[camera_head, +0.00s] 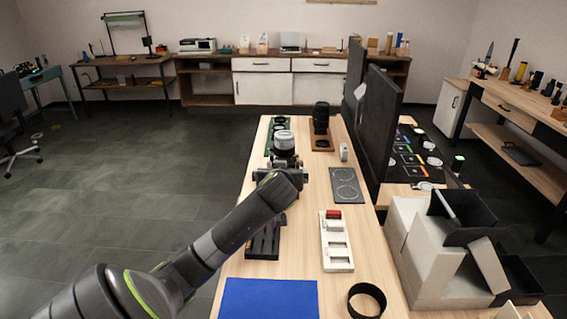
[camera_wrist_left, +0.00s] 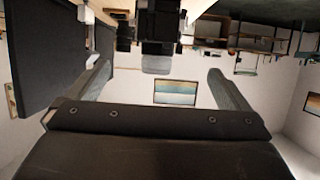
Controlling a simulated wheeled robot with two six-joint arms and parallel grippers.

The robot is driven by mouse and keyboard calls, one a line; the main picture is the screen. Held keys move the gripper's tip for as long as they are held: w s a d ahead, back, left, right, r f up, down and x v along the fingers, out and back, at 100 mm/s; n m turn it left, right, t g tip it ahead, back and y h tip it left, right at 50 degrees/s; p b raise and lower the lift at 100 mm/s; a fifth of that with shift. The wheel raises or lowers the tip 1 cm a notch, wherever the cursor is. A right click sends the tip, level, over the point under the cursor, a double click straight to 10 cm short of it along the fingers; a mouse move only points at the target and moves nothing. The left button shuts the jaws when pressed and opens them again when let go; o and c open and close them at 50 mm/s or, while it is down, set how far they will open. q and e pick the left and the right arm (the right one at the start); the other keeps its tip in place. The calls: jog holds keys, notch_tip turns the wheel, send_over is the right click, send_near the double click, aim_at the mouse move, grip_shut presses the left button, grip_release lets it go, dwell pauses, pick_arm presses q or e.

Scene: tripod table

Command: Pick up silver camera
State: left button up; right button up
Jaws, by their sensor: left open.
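A thing with a rounded silver top (camera_head: 284,140) and a dark lower part stands on the long wooden table, just beyond my left gripper (camera_head: 281,172); it looks like the silver camera, but its lower part is partly hidden by my arm. In the upside-down left wrist view, a dark body with a grey top (camera_wrist_left: 156,65) lies ahead, between the lines of my fingers, apart from them. My left gripper (camera_wrist_left: 160,80) is open and empty, its fingers spread wide. My right gripper is not in view.
A black lens-like object (camera_head: 321,118) on a brown stand is beyond to the right. A small white item (camera_head: 343,152), a dark plate (camera_head: 346,186) and a white tray (camera_head: 337,250) lie right of the arm. Tall dark panels (camera_head: 378,130) edge the table.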

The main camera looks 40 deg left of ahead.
pick_arm(q)
send_near(288, 159)
notch_tip(288, 159, down, 2)
jog(key=a, duration=0.3)
jog(key=shift+d+f+p+x, duration=0.15)
jog(key=shift+p+x, duration=0.15)
jog(key=shift+x, duration=0.8)
jog(key=shift+d+f+p+x, duration=0.15)
jog(key=shift+p+x, duration=0.1)
jog(key=shift+x, duration=0.9)
jog(key=shift+d+p+x, duration=0.15)
jog(key=shift+p+x, duration=0.15)
jog(key=shift+x, duration=0.8)
jog(key=shift+w, duration=0.2)
jog(key=shift+c, duration=0.3)
